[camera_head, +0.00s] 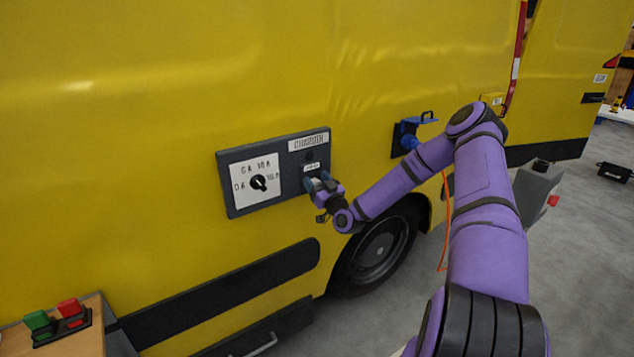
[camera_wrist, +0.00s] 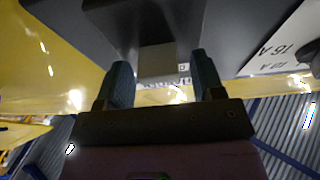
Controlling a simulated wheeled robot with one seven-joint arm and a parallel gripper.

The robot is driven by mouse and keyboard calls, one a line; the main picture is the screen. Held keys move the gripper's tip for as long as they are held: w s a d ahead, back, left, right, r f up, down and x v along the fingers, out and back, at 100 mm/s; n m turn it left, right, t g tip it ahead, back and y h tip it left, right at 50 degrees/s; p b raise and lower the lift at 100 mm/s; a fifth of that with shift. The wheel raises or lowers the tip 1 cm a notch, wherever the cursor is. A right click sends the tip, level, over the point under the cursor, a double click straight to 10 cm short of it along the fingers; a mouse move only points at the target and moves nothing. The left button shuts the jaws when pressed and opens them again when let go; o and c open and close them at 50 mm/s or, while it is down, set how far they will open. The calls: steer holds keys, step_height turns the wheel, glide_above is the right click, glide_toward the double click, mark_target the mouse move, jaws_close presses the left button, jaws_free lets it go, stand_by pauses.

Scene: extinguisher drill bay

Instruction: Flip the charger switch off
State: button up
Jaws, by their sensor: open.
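The dark grey charger panel (camera_head: 236,207) is on the yellow van side, with a label reading CHARGER (camera_head: 308,142). In the head view my gripper (camera_head: 319,184) is at the panel's lower right, under a small white label (camera_head: 311,167), and covers what is there. In the wrist view my gripper (camera_wrist: 163,78) is open, with one finger on each side of a plain grey-beige block (camera_wrist: 157,62), probably the switch. Whether the fingers touch it, and which way the switch is set, I cannot tell.
A white dial plate (camera_head: 241,172) with a black knob (camera_head: 259,183) is left of my gripper. A box with green and red buttons (camera_head: 70,310) is at lower left.

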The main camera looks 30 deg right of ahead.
steer(key=v, duration=1.1)
steer(key=shift+w, duration=0.1)
